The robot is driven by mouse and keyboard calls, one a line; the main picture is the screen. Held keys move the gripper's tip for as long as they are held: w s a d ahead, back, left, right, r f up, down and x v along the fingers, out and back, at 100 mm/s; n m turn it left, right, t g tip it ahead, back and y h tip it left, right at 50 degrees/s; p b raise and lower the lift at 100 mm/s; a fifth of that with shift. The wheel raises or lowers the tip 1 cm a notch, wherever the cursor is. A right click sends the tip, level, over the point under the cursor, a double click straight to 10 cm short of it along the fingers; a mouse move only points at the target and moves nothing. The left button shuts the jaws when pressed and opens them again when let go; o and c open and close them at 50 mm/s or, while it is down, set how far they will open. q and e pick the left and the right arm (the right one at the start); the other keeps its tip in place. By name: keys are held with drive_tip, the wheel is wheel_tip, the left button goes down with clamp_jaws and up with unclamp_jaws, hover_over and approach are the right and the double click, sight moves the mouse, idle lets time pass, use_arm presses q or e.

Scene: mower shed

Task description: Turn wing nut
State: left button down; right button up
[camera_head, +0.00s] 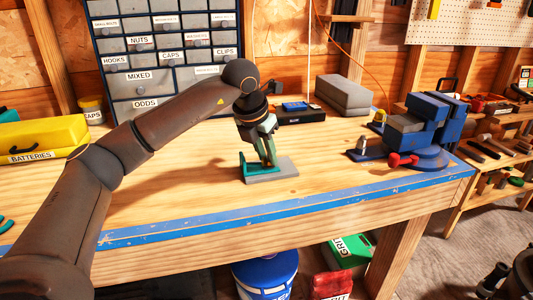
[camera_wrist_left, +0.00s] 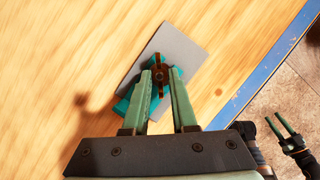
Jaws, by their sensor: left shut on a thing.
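A small brown wing nut (camera_wrist_left: 159,72) shows in the left wrist view, on a teal bracket (camera_head: 247,167). The bracket stands on a flat grey plate (camera_head: 285,172) on the workbench. In the left wrist view the fingertips (camera_wrist_left: 160,74) are shut on the nut, one on each side. My right gripper (camera_wrist_left: 282,127) shows at the lower right of the left wrist view, over the floor, with its two green fingers apart and empty.
The wooden workbench (camera_head: 190,188) has a blue front edge. A blue vise (camera_head: 432,155) with a red handle stands to the right. A yellow batteries case (camera_head: 40,140) lies at the left, and a labelled drawer cabinet (camera_head: 140,75) stands behind. Bench around the plate is clear.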

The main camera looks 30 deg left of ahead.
use_arm(q)
drive_tip(key=c, duration=0.7)
unclamp_jaws()
drive_tip(key=p+v, duration=0.1)
drive_tip(key=v, duration=1.1)
drive_tip(key=shift+r, duration=0.25)
